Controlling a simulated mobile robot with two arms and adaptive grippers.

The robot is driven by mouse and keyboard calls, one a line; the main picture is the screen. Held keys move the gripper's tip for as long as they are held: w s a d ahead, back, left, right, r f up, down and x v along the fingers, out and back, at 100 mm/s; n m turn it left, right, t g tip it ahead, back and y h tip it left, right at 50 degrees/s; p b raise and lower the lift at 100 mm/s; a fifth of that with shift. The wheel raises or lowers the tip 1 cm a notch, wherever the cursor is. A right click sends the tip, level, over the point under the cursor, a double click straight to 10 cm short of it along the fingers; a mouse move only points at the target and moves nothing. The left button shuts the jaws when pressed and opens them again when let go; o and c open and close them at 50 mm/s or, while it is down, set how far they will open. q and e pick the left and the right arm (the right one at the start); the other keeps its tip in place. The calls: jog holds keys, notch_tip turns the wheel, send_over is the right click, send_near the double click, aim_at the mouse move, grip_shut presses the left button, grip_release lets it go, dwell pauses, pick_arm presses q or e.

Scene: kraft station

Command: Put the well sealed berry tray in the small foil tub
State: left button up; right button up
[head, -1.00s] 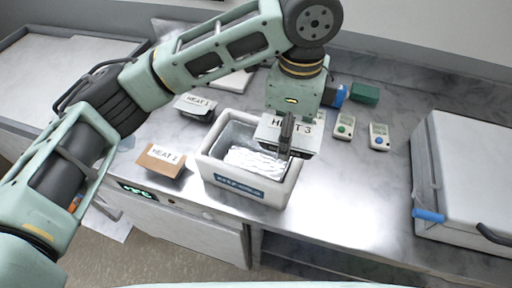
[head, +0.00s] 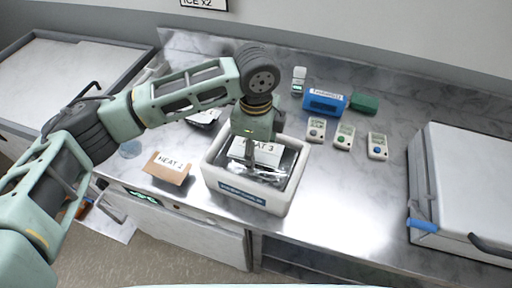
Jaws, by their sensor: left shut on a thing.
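The small foil tub (head: 279,202) is a white box with a foil lining and a blue label on its front wall. My left gripper (head: 262,170) is shut on the tray labelled what looks like "HEAT 3" (head: 239,149), a black tray with a white label. The tray is within the tub's opening; whether it rests on the bottom is hidden. A brown tray marked 2 (head: 168,168) sits on the counter left of the tub. A dark tray (head: 204,117) lies behind it, partly covered by my left arm. No label reading berry is legible. My right gripper is out of view.
A blue box (head: 324,101), a green block (head: 364,102) and a small white jar (head: 298,80) stand at the back. Three handheld meters (head: 344,136) lie right of the tub. A large white chest (head: 465,180) fills the right side. The counter front right of the tub is clear.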

aim_at(257, 150)
pick_arm(q)
jog(key=shift+f, duration=0.1)
jog(key=shift+f, duration=0.5)
jog(key=o, duration=1.2)
jog(key=shift+c, duration=0.2)
jog(key=shift+o, duration=0.6)
jog(key=shift+r, duration=0.15)
notch_tip(257, 150, up, 13)
jog(key=b, duration=0.2)
jog(key=shift+b, duration=0.35)
